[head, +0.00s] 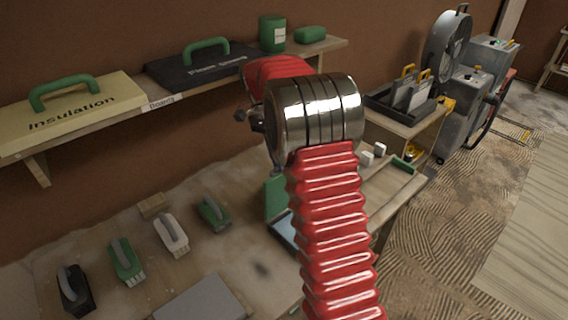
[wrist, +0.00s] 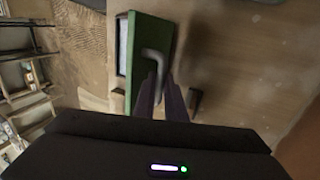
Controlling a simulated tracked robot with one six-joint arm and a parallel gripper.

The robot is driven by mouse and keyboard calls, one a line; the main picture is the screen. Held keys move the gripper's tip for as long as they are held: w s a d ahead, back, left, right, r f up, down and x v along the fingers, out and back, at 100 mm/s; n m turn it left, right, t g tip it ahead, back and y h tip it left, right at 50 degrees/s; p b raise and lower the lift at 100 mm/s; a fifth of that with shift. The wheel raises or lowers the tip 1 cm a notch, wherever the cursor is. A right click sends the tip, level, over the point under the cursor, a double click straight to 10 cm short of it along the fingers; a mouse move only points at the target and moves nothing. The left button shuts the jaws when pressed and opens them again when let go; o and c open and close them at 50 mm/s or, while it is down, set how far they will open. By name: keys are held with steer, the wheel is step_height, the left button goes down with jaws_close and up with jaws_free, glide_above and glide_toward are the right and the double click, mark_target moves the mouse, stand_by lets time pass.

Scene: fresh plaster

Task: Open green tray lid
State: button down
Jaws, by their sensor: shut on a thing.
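The green tray lid (head: 275,197) stands raised at a steep tilt beside the pale blue tray interior (head: 283,230) on the workbench, left of my red arm. In the wrist view the lid (wrist: 151,38) shows with a bent grey handle, and part of the tray (wrist: 122,45) shows along its left side. My gripper (wrist: 165,90) has its dark fingers closed at the handle's lower end. In the head view my gripper is hidden behind my arm, which also covers part of the tray.
Several hand brushes or floats, such as a green one (head: 126,261), lie on the bench's left part near a grey board (head: 203,300). A wall shelf (head: 165,98) carries lidded boxes and a green tin (head: 272,34). A dark caddy (head: 402,108) stands further right.

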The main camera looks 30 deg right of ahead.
steer(key=shift+a+f, duration=0.3)
steer(key=c, duration=2.2)
jaws_free()
steer(key=shift+s, duration=0.1)
steer(key=o, duration=0.4)
steer(key=shift+d+r, duration=0.2)
steer(key=v, duration=0.7)
steer(key=shift+w+r, duration=0.15)
steer(key=shift+w, duration=0.1)
steer(key=shift+r, duration=0.1)
